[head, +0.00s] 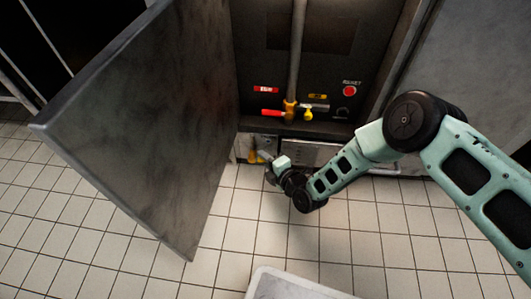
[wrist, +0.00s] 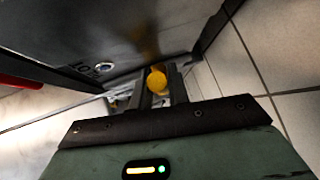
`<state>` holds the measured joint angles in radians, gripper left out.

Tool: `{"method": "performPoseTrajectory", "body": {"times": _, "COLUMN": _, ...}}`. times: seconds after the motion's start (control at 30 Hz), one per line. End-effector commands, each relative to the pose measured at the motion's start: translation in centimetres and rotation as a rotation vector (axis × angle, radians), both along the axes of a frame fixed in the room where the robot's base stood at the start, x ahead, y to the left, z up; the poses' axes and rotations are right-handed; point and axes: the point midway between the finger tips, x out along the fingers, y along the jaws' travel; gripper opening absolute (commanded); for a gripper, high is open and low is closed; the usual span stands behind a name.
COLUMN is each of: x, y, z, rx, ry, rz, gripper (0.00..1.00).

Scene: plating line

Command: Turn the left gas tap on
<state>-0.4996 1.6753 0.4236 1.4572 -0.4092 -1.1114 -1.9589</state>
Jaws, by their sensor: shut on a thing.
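A yellow knob (head: 252,156) shows low at the front, just under the open cabinet and beside the door. I take it for the left gas tap, though no label on it can be read. My gripper (head: 263,156) reaches it from the right. In the wrist view the round yellow knob (wrist: 157,81) sits between the two fingers of my gripper (wrist: 160,84), which is shut on it. The knob's stem and its on or off setting cannot be made out.
A large grey door (head: 145,115) stands open left of my gripper. Inside the cabinet are a pipe (head: 297,50), a red lever (head: 272,113), another yellow handle (head: 308,114) and a red reset button (head: 349,91). A pale tray (head: 290,284) lies in front; tiled floor (head: 240,225) is clear between.

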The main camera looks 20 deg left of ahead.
Motion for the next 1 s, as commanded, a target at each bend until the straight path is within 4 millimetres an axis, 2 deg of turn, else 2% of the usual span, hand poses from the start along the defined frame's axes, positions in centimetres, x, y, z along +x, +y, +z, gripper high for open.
{"method": "performPoseTrajectory", "body": {"times": 0.03, "x": -0.2, "y": 0.2, "z": 1.3, "rx": -0.033, "ry": -0.013, "rz": 0.007, "gripper": 0.00}}
{"method": "performPoseTrajectory", "body": {"times": 0.3, "x": -0.3, "y": 0.6, "z": 2.2, "rx": -0.246, "ry": -0.065, "rz": 0.007, "gripper": 0.00}}
{"method": "performPoseTrajectory", "body": {"times": 1.0, "x": -0.5, "y": 1.7, "z": 3.0, "rx": -0.829, "ry": -0.207, "rz": 0.002, "gripper": 0.00}}
